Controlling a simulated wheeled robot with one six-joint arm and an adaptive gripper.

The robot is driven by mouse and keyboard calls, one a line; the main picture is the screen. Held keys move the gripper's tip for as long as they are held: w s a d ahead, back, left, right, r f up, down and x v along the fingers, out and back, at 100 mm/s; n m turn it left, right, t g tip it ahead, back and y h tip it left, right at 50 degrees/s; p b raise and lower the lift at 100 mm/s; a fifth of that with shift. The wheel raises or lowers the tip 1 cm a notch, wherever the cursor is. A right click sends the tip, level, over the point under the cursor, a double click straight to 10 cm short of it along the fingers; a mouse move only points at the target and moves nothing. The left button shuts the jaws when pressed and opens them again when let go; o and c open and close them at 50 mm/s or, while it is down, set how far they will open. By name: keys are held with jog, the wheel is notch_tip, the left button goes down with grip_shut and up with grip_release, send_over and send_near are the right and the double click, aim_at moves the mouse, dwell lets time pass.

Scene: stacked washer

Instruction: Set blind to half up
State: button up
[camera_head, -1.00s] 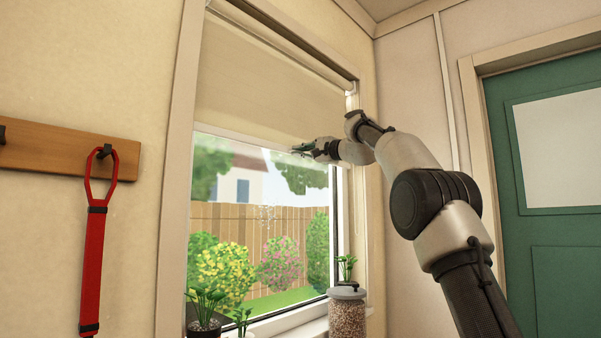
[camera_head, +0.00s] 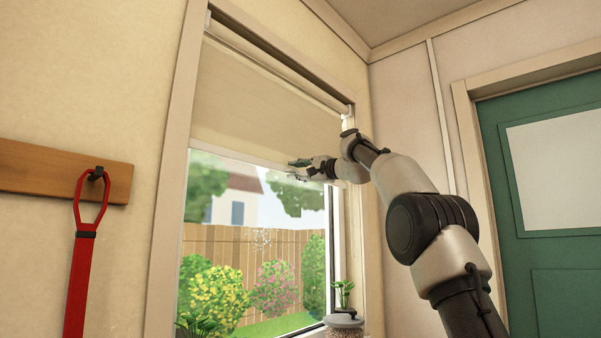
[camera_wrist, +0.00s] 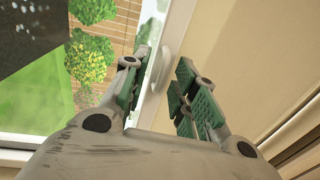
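The beige roller blind (camera_head: 262,98) covers the upper part of the window, with clear glass below it. Its pale bottom rail (camera_head: 240,160) slopes across the head view, and its fabric (camera_wrist: 255,60) fills the right of the wrist view. My gripper (camera_head: 293,170) is at the rail, towards its right part. In the wrist view my gripper (camera_wrist: 160,85) is open, with green-padded fingers on either side of the rail and a small pale tab (camera_wrist: 166,65). A gap shows between the pads and the tab. Whether any finger touches the rail is unclear.
A jar (camera_head: 344,322) and potted plants (camera_head: 342,292) stand on the sill below my arm. A red strap (camera_head: 83,265) hangs from a wooden hook board (camera_head: 60,172) at left. A green door (camera_head: 555,200) is at right.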

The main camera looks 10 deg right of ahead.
jog(key=v, duration=1.2)
jog(key=shift+f, duration=0.1)
jog(key=d+f+n+g+h, duration=0.2)
jog(key=d+f+g+h, duration=0.15)
jog(key=f, duration=1.15)
jog(key=s+d+f+n+g+h, duration=0.1)
jog(key=s+f, duration=0.2)
jog(key=f, duration=0.3)
jog(key=s+d+f+n+g+h, duration=0.1)
jog(key=s+f+h, duration=0.1)
jog(key=s+f, duration=0.3)
jog(key=s+f+n+g+h, duration=0.1)
jog(key=s+f+n+g, duration=0.1)
jog(key=s+f, duration=0.6)
jog(key=s+d+f+n+g+h, duration=0.1)
jog(key=s+f+n+h, duration=0.1)
jog(key=s+f, duration=0.6)
jog(key=s+d+f+n+g+h, duration=0.1)
jog(key=s+f, duration=0.7)
jog(key=s, duration=1)
jog(key=shift+d+f+n+g+h, duration=0.25)
jog(key=shift+n+g+h, duration=0.2)
jog(key=shift+n+g, duration=0.5)
